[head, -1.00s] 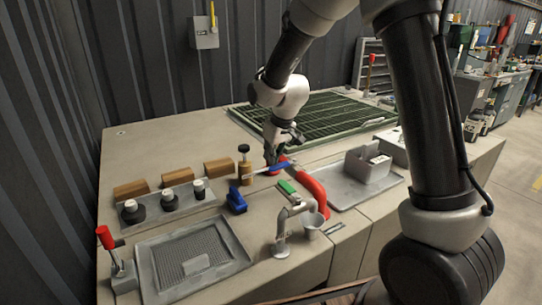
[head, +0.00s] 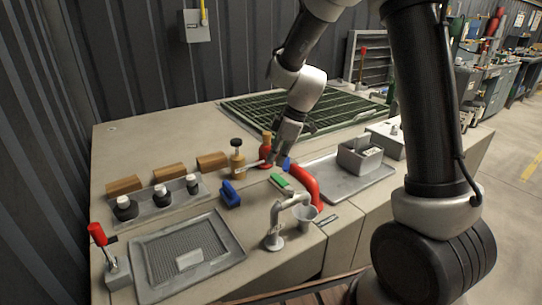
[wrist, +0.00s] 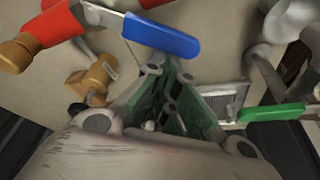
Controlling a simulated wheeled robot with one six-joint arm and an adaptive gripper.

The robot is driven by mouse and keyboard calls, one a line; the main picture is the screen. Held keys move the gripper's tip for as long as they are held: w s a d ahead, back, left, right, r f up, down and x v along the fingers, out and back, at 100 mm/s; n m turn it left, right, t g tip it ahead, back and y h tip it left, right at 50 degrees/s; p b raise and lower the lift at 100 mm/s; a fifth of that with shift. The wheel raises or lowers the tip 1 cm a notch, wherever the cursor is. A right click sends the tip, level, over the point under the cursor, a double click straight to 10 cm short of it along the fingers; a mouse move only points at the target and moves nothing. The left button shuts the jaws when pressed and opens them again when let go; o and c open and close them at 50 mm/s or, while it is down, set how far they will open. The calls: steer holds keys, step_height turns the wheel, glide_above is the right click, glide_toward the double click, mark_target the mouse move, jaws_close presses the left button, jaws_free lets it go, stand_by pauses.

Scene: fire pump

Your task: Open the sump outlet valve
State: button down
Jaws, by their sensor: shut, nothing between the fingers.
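A blue lever (wrist: 162,35) on a pale metal arm joins a red pipe fitting with a brass end (wrist: 18,52) at the upper left of the wrist view. In the head view a bit of the blue lever (head: 287,164) shows beside my gripper (head: 274,160), by the red pipe (head: 306,184). My gripper's fingers (wrist: 165,118) are shut and empty, just below the lever in the wrist view; contact cannot be told. A green lever (head: 281,181) tops the grey bent tap (head: 277,222). No label shows which is the sump outlet valve.
A brass valve with a black knob (head: 237,158) stands left of my gripper. A blue block-like object (head: 230,195), a red-handled lever (head: 97,234) and a grey tray (head: 187,250) are farther left. A grey box (head: 360,156) stands at right.

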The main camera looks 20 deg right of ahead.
mark_target(287, 166)
steer(key=d+n, duration=0.1)
steer(key=s+n, duration=0.1)
steer(key=shift+d+n+g, duration=0.35)
steer(key=shift+n+g, duration=0.05)
steer(key=d+n, duration=0.1)
steer(key=n+g, duration=0.1)
steer(key=shift+s+d+n, duration=0.35)
steer(key=shift+d+n, duration=0.05)
steer(key=shift+s+d, duration=0.1)
steer(key=shift+d, duration=0.4)
